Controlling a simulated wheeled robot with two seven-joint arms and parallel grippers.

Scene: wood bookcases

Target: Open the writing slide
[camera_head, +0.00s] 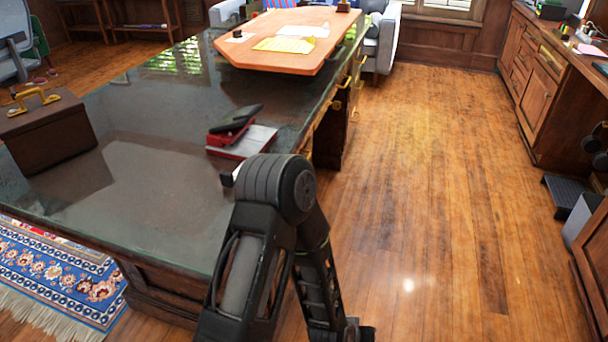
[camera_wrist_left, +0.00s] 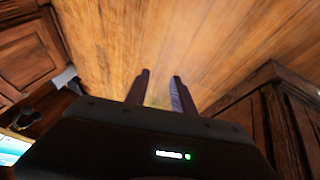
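The dark wooden desk (camera_head: 150,205) has a glossy green-black top and fills the left of the head view. Its right side carries brass handles (camera_head: 336,104). I cannot tell which front there is the writing slide, and my arm hides part of the near side. One of my arms bends beside the desk's near right corner, its forearm pointing down. In the left wrist view my left gripper (camera_wrist_left: 159,88) has its fingers apart with nothing between them, over the floor. A dark wooden furniture corner (camera_wrist_left: 265,105) stands to its right. My right gripper is not in view.
An orange-brown board (camera_head: 290,42) with papers is at the far end. Open wooden floor (camera_head: 430,190) lies between the desk and the cabinets (camera_head: 535,85) at right.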

